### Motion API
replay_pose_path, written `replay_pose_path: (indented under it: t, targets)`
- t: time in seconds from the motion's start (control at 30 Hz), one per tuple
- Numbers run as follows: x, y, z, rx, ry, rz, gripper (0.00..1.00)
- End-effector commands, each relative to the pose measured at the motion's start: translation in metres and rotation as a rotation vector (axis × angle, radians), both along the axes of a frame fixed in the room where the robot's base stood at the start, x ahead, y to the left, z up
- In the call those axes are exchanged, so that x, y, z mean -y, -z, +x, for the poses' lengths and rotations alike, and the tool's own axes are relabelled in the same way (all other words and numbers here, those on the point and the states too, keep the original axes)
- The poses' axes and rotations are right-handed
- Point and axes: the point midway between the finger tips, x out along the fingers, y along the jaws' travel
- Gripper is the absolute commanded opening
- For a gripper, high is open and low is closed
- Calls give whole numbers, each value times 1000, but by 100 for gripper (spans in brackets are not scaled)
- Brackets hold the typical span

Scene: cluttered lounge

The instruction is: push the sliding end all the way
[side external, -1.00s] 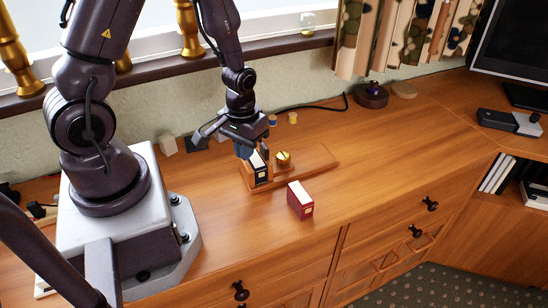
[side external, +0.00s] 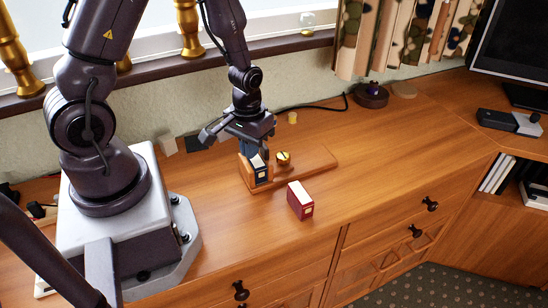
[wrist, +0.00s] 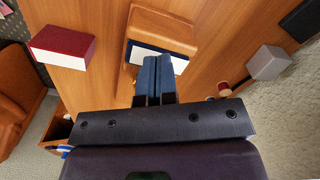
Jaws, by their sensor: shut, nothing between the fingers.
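A wooden book rack has a flat base board (side external: 312,161) on the counter, with upright wood around a dark book (side external: 260,168) at its left end. In the wrist view a wooden upright (wrist: 165,27) stands beyond the book's pale page edge (wrist: 180,63). I cannot tell for certain which upright slides. My gripper (side external: 254,154) is shut and empty, pointing down at the rack's left end behind the book. In the wrist view its fingertips (wrist: 153,60) overlap the book; contact is unclear.
A red book (side external: 300,201) stands on the counter in front of the rack; it also shows in the wrist view (wrist: 62,47). Small blocks (side external: 167,144) and a black cable lie along the wall. The counter right of the rack is clear.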

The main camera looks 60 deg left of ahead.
Motion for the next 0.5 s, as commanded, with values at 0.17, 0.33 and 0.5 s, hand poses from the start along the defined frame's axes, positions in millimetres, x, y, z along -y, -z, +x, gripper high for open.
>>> replay_pose_path:
  t: [0.17,0.33,0.5]
  targets:
    - [0,0,6,2,0,1,0]
    - [0,0,11,1,0,0,0]
    - [0,0,16,2,-1,1,0]
